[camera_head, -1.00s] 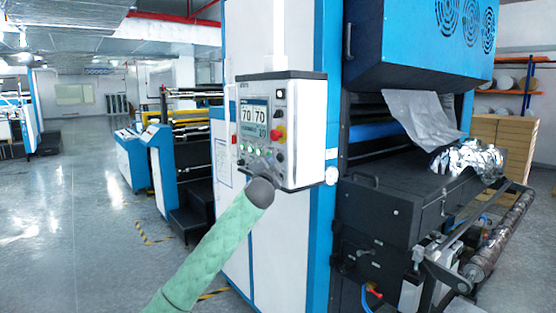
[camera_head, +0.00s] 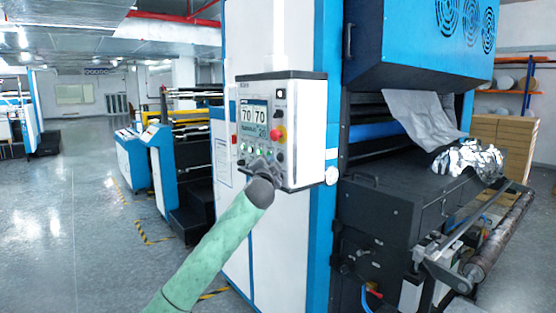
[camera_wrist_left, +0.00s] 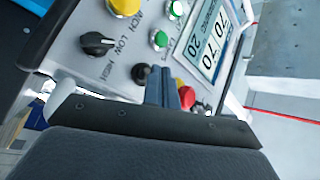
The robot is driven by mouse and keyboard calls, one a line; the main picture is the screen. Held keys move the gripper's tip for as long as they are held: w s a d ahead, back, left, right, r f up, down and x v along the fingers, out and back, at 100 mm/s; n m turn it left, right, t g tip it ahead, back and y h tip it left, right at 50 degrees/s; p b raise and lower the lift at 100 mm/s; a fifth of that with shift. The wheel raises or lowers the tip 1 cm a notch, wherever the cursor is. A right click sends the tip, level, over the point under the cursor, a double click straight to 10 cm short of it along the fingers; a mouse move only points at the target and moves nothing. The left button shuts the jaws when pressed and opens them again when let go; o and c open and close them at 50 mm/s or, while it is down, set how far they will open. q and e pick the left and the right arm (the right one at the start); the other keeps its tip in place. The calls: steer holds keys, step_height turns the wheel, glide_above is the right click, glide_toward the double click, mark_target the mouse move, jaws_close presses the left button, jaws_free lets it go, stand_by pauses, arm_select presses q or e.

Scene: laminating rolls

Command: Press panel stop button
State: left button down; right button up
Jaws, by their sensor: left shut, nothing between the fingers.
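The control panel (camera_head: 303,130) is a light grey box on the machine's side, with a screen (camera_head: 254,118), a red mushroom button (camera_head: 277,132) and a row of green buttons. My left gripper (camera_head: 262,163) is at the panel's lower part, below the green row, and hides some controls. In the left wrist view its fingers (camera_wrist_left: 160,78) are shut and empty, pointing at the panel face. I cannot tell whether the fingertips touch the panel. My right gripper is not in view.
In the left wrist view a black rotary knob (camera_wrist_left: 97,43), a black button (camera_wrist_left: 140,73) and a green button (camera_wrist_left: 160,40) surround the fingers. A dark roller unit (camera_head: 385,215) stands right of the panel. Open floor (camera_head: 80,220) lies to the left.

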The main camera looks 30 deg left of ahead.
arm_select(q)
steer(key=shift+w, duration=0.1)
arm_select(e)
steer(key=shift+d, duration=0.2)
arm_select(q)
steer(key=shift+w+d, duration=0.2)
steer(key=shift+w, duration=0.1)
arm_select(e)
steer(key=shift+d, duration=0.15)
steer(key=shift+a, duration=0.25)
arm_select(q)
steer(key=shift+w, duration=0.15)
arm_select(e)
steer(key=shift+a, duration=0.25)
